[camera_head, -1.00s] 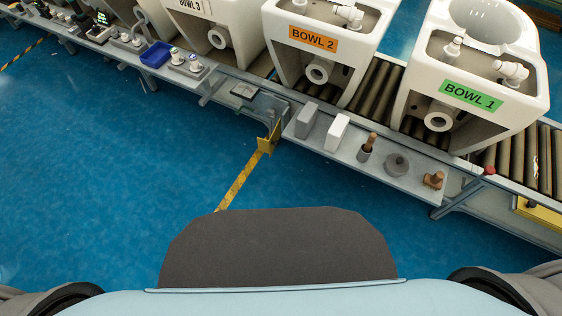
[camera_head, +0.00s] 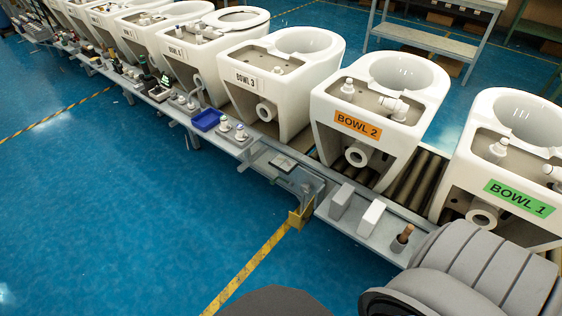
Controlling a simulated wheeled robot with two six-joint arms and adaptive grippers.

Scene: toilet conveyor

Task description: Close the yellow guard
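A small yellow plate (camera_head: 300,215), which may be the yellow guard, stands near the floor at the front edge of the line, by the gap between two shelf sections. It is small, and I cannot tell whether it is open or shut. Neither of my grippers is in view. A large grey ribbed part of my own body fills the lower right and hides the right end of the front shelf.
White toilet bowls stand on the roller conveyor (camera_head: 411,181), including BOWL 1 (camera_head: 460,207), BOWL 2 (camera_head: 342,147) and BOWL 3 (camera_head: 243,102). The front shelf carries two blocks, a blue bin (camera_head: 207,120) and small parts. The blue floor (camera_head: 110,210) at left is clear.

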